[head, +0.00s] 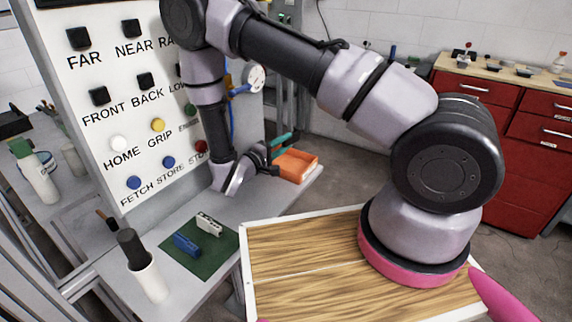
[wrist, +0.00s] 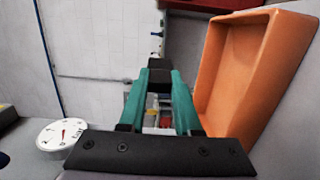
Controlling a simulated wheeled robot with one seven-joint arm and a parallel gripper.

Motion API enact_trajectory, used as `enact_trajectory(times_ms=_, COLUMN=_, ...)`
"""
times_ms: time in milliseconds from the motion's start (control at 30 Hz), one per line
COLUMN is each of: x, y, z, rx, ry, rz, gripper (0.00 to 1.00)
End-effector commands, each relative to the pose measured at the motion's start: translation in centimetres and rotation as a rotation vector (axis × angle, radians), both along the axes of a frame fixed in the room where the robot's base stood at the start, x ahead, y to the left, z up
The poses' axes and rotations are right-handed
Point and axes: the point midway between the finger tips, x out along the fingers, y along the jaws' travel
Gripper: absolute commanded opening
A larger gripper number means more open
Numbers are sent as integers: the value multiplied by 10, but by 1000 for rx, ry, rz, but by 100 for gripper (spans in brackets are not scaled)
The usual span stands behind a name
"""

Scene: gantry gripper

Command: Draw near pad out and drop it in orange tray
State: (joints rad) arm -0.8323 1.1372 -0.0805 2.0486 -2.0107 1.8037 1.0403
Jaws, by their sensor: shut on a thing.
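My gripper (head: 281,141) is at the far end of the bench, close to the orange tray (head: 296,155). In the wrist view its teal fingers (wrist: 159,78) are closed on a small dark block (wrist: 156,70), which appears to be the near pad. The block is too small to make out in the head view. In the wrist view the orange tray (wrist: 205,92) stands just right of the fingers. The part of its inside that shows looks empty. The block is outside the tray's visible opening, to its left.
A white button panel (head: 115,110) stands left of my arm. A round gauge (head: 256,78) is behind the arm; it also shows in the wrist view (wrist: 62,134). A green mat (head: 200,262) holds a blue block (head: 187,244) and a pale block (head: 209,225). A white cup (head: 148,280) stands nearer.

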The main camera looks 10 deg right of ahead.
Motion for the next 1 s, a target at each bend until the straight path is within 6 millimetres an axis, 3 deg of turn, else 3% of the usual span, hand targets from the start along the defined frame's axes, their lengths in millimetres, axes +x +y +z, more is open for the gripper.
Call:
enact_trajectory(times_ms=433, x=0, y=0, z=-10, rx=1, ry=1, rz=0, gripper=0)
enact_trajectory(times_ms=467, x=0, y=0, z=-10, rx=1, ry=1, rz=0, gripper=40)
enact_trajectory(times_ms=533, x=0, y=0, z=-10, rx=1, ry=1, rz=0, gripper=66)
enact_trajectory(times_ms=867, x=-1, y=1, z=-10, rx=1, ry=1, rz=0, gripper=67)
enact_trajectory(times_ms=1000, x=-8, y=11, z=-10, rx=1, ry=0, rz=2, gripper=67)
